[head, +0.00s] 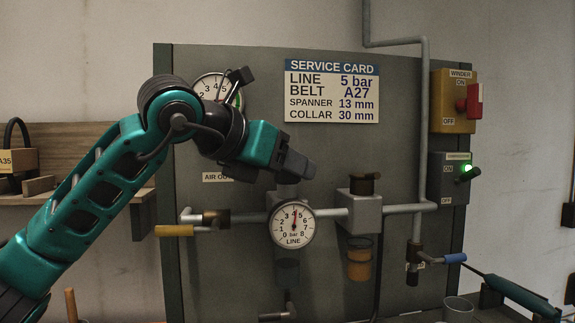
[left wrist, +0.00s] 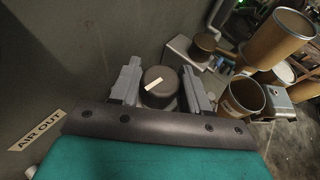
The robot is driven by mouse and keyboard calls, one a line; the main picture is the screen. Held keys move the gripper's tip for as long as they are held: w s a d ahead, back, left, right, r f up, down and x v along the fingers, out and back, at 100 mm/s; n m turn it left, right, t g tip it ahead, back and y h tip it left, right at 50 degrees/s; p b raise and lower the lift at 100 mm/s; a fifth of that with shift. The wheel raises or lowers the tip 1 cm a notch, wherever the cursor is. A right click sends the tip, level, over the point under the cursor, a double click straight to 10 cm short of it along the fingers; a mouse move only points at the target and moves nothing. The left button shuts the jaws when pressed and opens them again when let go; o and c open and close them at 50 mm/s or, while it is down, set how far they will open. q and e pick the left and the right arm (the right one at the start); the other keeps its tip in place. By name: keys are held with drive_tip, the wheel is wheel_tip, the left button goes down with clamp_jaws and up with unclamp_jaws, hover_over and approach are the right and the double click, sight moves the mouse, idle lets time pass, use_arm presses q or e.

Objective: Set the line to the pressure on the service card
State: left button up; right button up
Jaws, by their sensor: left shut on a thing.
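The service card (head: 332,91) on the grey panel reads LINE 5 bar, BELT A27, SPANNER 13 mm, COLLAR 30 mm. The round LINE gauge (head: 293,224) has a 0 to 8 bar scale. Its red needle points almost straight up, near 4. My left gripper (head: 297,166) is above this gauge, pointing right and slightly down. In the left wrist view its two fingers (left wrist: 160,86) are shut on a dark round knob (left wrist: 158,78) with a pale mark, one on each side. In the head view the gripper largely hides this knob.
A second gauge (head: 208,86) is partly hidden by my left arm. A yellow-handled valve (head: 175,230) is at left, a blue-handled valve (head: 455,258) at lower right. A yellow WINDER switch box (head: 453,113) and a grey switch box (head: 449,184) with a lit green lamp are at right.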

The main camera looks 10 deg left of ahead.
use_arm(q)
drive_tip(key=shift+r+m+g+h+p, duration=0.15)
drive_tip(key=shift+m+g+h+p, duration=0.5)
drive_tip(key=shift+m+g+h, duration=0.4)
drive_tip(key=shift+m+g+h+p, duration=0.45)
drive_tip(key=shift+m+h, duration=0.3)
drive_tip(key=shift+m, duration=0.2)
drive_tip(key=o, duration=1)
drive_tip(key=shift+c, duration=0.2)
drive_tip(key=shift+a, duration=0.1)
drive_tip(key=v, duration=1.2)
drive_tip(key=shift+s+a+b, duration=0.2)
drive_tip(key=shift+a+b, duration=0.05)
drive_tip(key=shift+b, duration=0.05)
drive_tip(key=shift+r, duration=0.15)
